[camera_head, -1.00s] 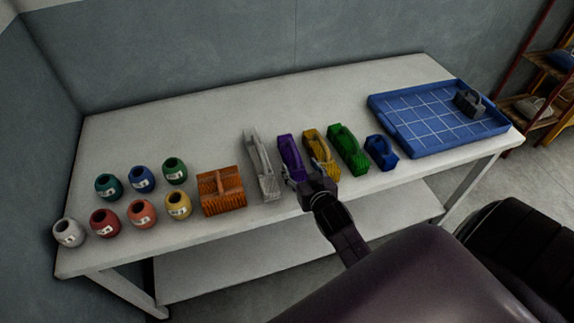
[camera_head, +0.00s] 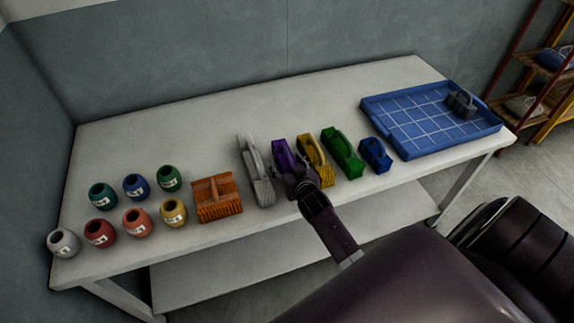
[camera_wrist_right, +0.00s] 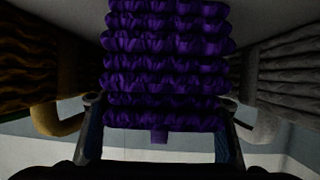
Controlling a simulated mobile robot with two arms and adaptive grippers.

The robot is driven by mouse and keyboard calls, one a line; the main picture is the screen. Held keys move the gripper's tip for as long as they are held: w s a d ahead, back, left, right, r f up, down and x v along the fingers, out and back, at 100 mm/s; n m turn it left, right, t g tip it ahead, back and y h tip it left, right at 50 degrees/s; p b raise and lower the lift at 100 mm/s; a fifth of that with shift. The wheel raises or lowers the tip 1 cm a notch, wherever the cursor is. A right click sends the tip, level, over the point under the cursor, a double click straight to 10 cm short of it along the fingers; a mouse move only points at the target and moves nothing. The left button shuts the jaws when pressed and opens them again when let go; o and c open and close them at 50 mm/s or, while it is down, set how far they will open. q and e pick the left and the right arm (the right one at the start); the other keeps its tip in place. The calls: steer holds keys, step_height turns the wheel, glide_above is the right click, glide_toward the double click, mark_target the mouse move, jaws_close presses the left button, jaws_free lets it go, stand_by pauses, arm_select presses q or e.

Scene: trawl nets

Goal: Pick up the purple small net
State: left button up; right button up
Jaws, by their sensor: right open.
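The purple small net (camera_head: 282,152) stands on the white table between a grey net (camera_head: 254,172) and a yellow net (camera_head: 315,160). My right gripper (camera_head: 289,179) is at its near end and hides part of it in the head view. In the right wrist view the purple net (camera_wrist_right: 165,65) fills the middle, with the open fingers of my right gripper (camera_wrist_right: 159,133) on either side of its lower part. I cannot tell whether the fingers touch it. My left gripper is not in view.
A green net (camera_head: 342,153), a small blue net (camera_head: 375,155) and an orange net (camera_head: 217,198) share the row. A blue tray (camera_head: 408,150) holds a dark item (camera_head: 461,103). Several coloured spools stand at the left. The back of the table is clear.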

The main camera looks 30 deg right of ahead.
steer(key=shift+c, duration=0.4)
steer(key=shift+r, duration=0.1)
steer(key=c, duration=1.3)
steer(key=shift+r, duration=0.1)
steer(key=shift+c, duration=0.2)
